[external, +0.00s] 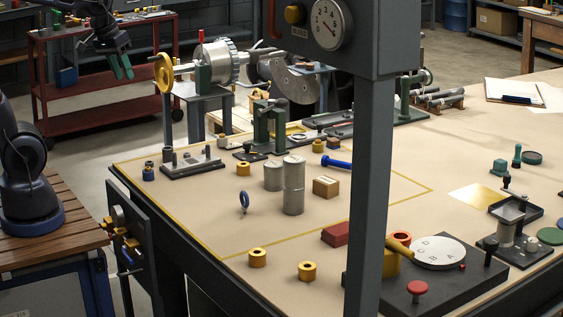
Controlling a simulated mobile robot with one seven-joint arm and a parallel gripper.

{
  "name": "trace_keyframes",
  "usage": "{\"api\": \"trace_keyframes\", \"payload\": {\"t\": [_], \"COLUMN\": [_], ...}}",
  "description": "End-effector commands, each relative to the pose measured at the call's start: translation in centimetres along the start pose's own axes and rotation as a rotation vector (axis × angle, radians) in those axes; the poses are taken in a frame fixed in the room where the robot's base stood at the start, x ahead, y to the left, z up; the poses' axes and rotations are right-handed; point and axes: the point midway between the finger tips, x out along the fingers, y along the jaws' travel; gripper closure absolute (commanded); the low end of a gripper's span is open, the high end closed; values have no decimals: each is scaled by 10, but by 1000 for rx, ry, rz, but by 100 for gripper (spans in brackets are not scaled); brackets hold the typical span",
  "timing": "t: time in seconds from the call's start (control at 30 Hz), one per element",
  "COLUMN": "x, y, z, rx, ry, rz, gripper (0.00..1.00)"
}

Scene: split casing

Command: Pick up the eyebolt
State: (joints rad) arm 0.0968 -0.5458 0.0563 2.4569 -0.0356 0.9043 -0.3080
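My gripper (122,73) hangs at the upper left with green fingers pointing down. A gap shows between the fingers, and nothing is visible between them. It is well apart from the eyebolt, up and to the left in the picture. Nothing hides the eyebolt.
Brass rings (257,258) sit in front. A dark post (369,200) blocks part of the view. The mat left of the eyebolt is mostly clear.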

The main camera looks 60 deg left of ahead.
Motion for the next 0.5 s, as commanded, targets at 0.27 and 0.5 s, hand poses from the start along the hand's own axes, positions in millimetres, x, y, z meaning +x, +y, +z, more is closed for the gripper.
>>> {"api": "trace_keyframes", "payload": {"t": [0.27, 0.5], "x": [41, 85], "y": [31, 59], "z": [-43, -73], "rx": [-247, -465], "ry": [-82, -139], "rz": [3, -23], "gripper": [62, 62]}}
